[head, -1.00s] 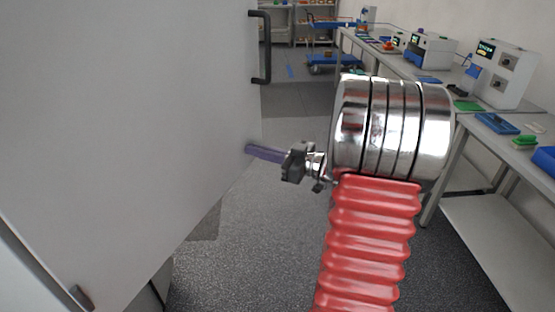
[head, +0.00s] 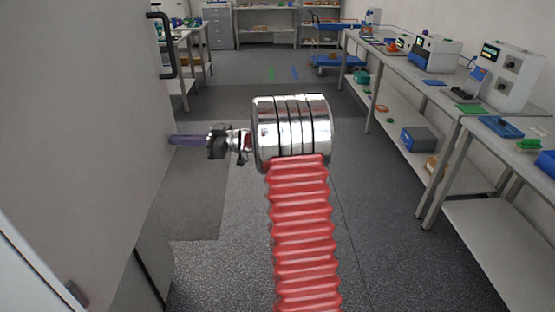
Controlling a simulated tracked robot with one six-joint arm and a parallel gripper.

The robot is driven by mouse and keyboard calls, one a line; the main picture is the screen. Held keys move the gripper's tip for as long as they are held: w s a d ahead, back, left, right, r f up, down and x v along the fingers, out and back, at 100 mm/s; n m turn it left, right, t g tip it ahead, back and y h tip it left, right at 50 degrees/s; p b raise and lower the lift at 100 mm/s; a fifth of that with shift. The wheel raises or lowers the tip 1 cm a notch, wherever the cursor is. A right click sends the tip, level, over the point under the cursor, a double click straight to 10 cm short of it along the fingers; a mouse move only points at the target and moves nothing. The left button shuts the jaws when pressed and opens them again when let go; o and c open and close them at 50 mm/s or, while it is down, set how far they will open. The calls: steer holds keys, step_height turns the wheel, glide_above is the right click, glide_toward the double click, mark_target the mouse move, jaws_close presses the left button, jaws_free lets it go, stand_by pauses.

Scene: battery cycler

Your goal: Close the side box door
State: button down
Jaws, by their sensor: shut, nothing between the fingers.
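The side box door (head: 90,130) is a large grey-white panel on the left of the head view. It stands open, with a dark handle (head: 163,45) near its upper free edge. A hinge-like dark part shows at its lower left. My gripper (head: 172,140) is shut and empty, its purple fingers pointing left at the door's free edge, below the handle. The fingertips meet the door edge in the picture; I cannot tell whether they press on it.
Benches with instruments (head: 437,52) and trays line the right wall. A blue cart (head: 335,62) and shelves stand at the back. Grey floor (head: 300,110) is free between the door and the benches.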

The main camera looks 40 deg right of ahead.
steer(key=shift+w+a+r, duration=0.2)
steer(key=shift+w+a, duration=0.35)
steer(key=shift+a, duration=0.1)
steer(key=shift+d, duration=0.25)
steer(key=w+d+v, duration=0.1)
steer(key=v, duration=1.4)
steer(key=shift+f, duration=0.3)
steer(key=shift+w+d+m, duration=0.15)
steer(key=shift+m, duration=0.15)
